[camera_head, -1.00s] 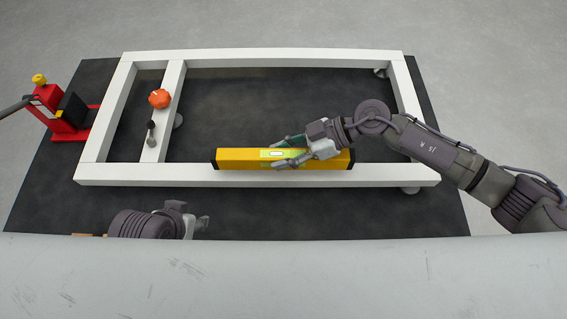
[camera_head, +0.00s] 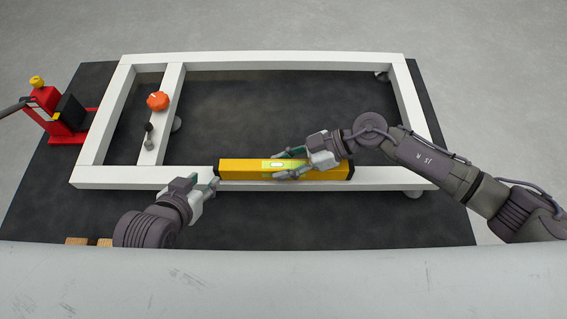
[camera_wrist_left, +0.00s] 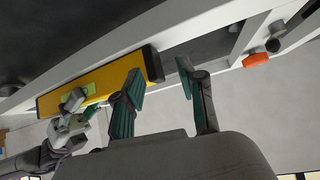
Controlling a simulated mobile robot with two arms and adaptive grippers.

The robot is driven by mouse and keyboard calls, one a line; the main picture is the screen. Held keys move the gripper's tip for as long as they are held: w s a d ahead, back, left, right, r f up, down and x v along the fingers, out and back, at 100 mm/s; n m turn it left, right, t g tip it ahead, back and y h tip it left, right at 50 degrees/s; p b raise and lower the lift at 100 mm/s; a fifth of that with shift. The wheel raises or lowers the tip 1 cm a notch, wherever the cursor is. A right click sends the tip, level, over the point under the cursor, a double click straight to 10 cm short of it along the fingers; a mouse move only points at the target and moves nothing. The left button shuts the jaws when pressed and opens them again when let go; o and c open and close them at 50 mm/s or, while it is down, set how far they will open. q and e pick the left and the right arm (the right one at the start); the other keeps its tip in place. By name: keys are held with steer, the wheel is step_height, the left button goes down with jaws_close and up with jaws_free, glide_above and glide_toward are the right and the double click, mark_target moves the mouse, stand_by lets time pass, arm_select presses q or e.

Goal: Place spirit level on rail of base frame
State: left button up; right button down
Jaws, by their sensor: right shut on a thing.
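The yellow spirit level (camera_head: 240,169) with black ends lies lengthwise over the front rail of the white base frame (camera_head: 130,177). From the head view I cannot tell whether it touches the rail. My right gripper (camera_head: 277,166) is shut on the middle of the level, around its green label area. My left gripper (camera_head: 215,184) is open beside the level's left end. In the left wrist view, the level (camera_wrist_left: 98,76) runs up to the left finger, with its black end between the open fingers (camera_wrist_left: 160,80) or just beyond them; nothing is visibly gripped there.
An orange knob (camera_head: 158,100) and a small dark-topped post (camera_head: 148,138) stand on the frame's left crossbar. A red pallet jack (camera_head: 55,120) is at the far left. The dark mat (camera_head: 280,110) inside the frame is clear. A grey surface (camera_head: 300,285) spans the near edge.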

steer(key=c, duration=0.7)
jaws_free()
arm_select(q)
steer(key=shift+s, duration=0.1)
steer(key=shift+f, duration=0.1)
arm_select(e)
steer(key=shift+d+r, duration=0.25)
steer(key=shift+d, duration=0.05)
steer(key=p+v, duration=0.2)
steer(key=v, duration=0.5)
steer(key=shift+w+d+r, duration=0.1)
steer(key=shift+d, duration=0.05)
steer(key=v, duration=0.2)
steer(key=shift+d+r+p, duration=0.1)
steer(key=shift+d+p, duration=0.2)
steer(key=shift+p, duration=0.05)
arm_select(q)
steer(key=s+a+f+g+y, duration=0.1)
steer(key=s+a+f+g, duration=0.2)
steer(key=s, duration=0.6)
steer(key=shift+s+g, duration=0.3)
steer(key=shift+g, duration=1.1)
arm_select(e)
steer(key=shift+w+d+r, duration=0.1)
steer(key=shift+d+r, duration=0.2)
steer(key=shift+d, duration=0.3)
arm_select(q)
steer(key=shift+a, duration=0.1)
